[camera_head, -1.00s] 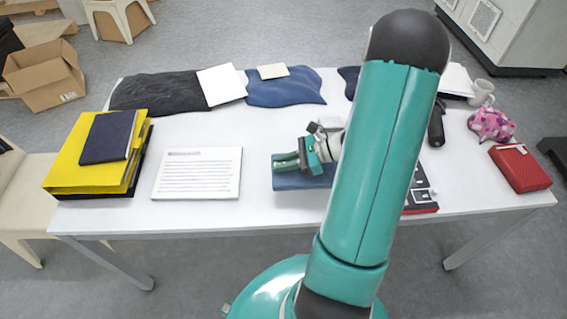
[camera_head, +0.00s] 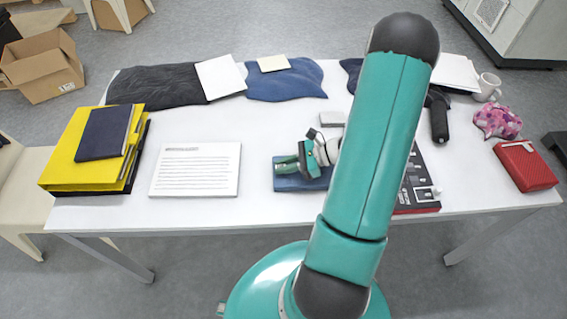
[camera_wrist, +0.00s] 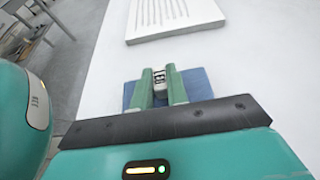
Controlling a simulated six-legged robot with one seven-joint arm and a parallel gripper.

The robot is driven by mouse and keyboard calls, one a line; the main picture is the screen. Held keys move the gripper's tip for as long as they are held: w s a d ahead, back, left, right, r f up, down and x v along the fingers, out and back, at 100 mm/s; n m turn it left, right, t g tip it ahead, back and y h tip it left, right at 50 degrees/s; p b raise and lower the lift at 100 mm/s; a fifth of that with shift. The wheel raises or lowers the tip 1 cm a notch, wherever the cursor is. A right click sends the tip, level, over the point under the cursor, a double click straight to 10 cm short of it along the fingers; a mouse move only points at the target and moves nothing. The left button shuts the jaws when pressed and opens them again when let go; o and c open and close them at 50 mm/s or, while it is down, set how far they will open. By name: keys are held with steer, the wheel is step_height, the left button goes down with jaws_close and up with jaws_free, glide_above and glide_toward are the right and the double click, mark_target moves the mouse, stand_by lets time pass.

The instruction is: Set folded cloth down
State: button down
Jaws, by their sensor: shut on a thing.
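The folded cloth, a small flat blue piece (camera_head: 290,184), is at the front middle of the white table (camera_head: 255,205). It looks level with the tabletop, but I cannot tell whether it rests fully on it. My gripper (camera_head: 283,166) is over the cloth, its green fingers pointing left. In the wrist view, the fingers (camera_wrist: 160,74) are shut on the cloth (camera_wrist: 197,84), which shows on both sides of them. The exact grip line is partly hidden by the fingers.
A printed white pad (camera_head: 196,170) lies just left of the cloth. Dark cloth (camera_head: 155,84) and larger blue cloth (camera_head: 285,85) lie at the back. Free table shows behind the folded cloth.

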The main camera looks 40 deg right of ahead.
steer(key=shift+f, duration=0.15)
steer(key=c, duration=1.4)
jaws_free()
